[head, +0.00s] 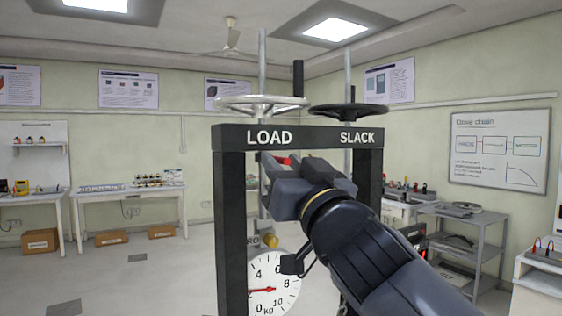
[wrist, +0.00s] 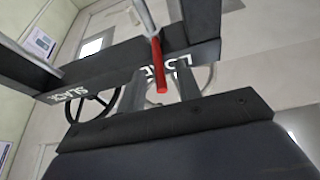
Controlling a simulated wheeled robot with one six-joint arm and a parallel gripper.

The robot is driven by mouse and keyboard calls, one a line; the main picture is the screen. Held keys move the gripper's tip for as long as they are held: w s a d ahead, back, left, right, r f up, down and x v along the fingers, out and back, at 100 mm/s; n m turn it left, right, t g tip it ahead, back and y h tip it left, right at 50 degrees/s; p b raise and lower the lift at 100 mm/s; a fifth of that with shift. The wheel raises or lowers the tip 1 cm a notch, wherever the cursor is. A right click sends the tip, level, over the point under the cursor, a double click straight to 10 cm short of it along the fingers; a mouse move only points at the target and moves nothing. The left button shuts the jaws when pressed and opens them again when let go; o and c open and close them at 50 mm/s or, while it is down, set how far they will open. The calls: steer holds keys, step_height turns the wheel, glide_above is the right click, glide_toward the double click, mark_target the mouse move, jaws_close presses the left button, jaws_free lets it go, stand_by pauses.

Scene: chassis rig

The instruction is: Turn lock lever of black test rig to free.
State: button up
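The black test rig (head: 230,200) stands upright ahead, its top bar lettered LOAD and SLACK. Its red lock lever (head: 284,160) shows only as a small bit above my gripper (head: 268,185) in the head view; the rest is hidden behind the gripper. In the wrist view the red lever (wrist: 157,62) hangs from a metal rod, its end pointing toward the camera. My gripper (wrist: 160,80) is open, with one finger on each side of the lever and visible gaps between. I cannot tell which setting the lever is at.
A silver handwheel (head: 260,102) sits above LOAD and a black handwheel (head: 347,110) above SLACK. A round dial (head: 272,290) with a red needle and a brass knob (head: 270,240) are below my gripper. Benches (head: 125,194) and a grey shelf (head: 470,218) stand farther back.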

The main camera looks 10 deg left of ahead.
steer(key=shift+x, duration=0.9)
steer(key=shift+c, duration=0.5)
jaws_close()
